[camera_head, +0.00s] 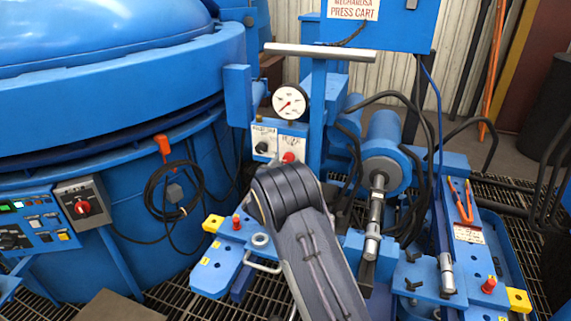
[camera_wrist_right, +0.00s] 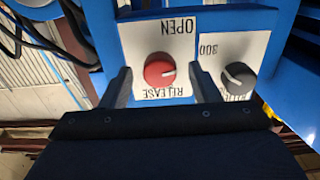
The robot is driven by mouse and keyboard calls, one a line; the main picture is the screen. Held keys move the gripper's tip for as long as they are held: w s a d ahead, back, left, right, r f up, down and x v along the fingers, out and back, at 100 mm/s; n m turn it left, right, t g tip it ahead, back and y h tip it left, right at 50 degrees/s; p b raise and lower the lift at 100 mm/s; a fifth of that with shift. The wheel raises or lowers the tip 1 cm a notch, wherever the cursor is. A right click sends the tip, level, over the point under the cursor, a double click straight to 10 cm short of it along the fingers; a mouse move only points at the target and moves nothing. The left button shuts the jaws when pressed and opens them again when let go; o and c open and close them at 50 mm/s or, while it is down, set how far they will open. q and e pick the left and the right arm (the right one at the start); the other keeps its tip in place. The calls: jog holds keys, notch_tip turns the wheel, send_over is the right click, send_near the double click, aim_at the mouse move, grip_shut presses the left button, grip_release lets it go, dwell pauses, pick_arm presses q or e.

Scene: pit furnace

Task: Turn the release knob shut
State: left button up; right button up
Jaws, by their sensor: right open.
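The red release knob (camera_head: 288,157) sits on a white plate on the blue press cart's control panel, beneath a round gauge (camera_head: 290,102). In the right wrist view, the red knob (camera_wrist_right: 159,70) appears upside down, with the words RELEASE and OPEN on its plate. My right gripper (camera_wrist_right: 161,72) is open, with one dark finger on each side of the knob and gaps to both; it holds nothing. Whether the fingers reach past the knob's face is unclear. In the head view, my right arm (camera_head: 310,240) hides the fingers. My left gripper is not in view.
A black knob (camera_wrist_right: 239,78) on a plate marked 300 sits close beside the release knob. A blue furnace (camera_head: 120,90) stands at the left. A cylinder (camera_head: 382,150) with hoses and an orange-handled tool (camera_head: 462,205) lie to the right of the arm.

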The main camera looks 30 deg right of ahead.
jog(key=shift+x, duration=0.8)
jog(key=c, duration=1)
